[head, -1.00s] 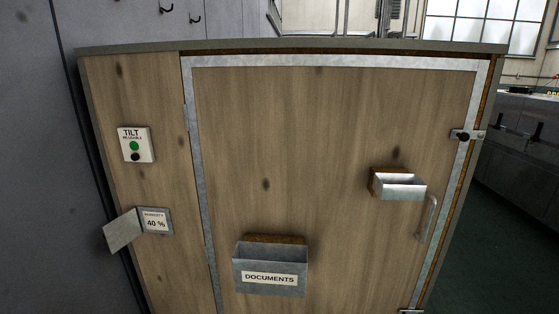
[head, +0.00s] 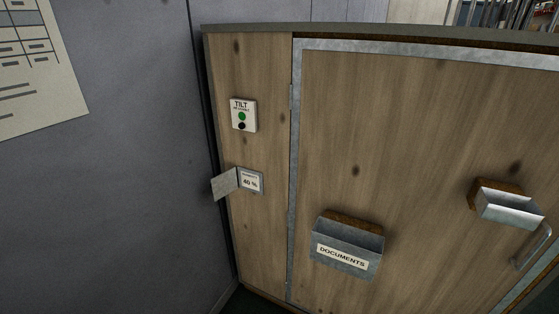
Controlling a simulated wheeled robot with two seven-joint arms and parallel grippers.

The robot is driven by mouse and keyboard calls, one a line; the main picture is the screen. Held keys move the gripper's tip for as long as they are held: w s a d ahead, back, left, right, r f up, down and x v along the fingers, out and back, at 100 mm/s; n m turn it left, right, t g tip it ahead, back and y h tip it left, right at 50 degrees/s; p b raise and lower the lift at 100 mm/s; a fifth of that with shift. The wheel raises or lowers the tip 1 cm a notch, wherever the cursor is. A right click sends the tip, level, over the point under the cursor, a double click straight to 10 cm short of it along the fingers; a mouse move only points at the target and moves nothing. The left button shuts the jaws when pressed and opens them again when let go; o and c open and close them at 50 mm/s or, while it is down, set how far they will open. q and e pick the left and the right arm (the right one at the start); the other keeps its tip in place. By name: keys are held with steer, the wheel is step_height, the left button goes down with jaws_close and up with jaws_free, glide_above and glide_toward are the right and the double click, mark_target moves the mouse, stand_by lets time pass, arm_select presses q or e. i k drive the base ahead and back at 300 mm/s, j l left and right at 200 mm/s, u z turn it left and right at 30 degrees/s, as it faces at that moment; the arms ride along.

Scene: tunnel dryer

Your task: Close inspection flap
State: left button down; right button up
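The inspection flap (head: 225,184) is a small grey metal plate on the left part of the wooden dryer front. It stands open, swung out to the left. Beside it, the uncovered humidity display (head: 250,181) reads 40 %. Neither of my grippers shows in the head view.
A tilt panel (head: 243,115) with a green and a black button sits above the flap. A documents holder (head: 346,245), a metal tray (head: 507,207) and a bar handle (head: 533,247) stick out from the large wooden door (head: 410,130). A grey wall (head: 110,190) stands close on the left.

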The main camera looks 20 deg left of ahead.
mark_target(221, 185)
steer(key=u, duration=1.05)
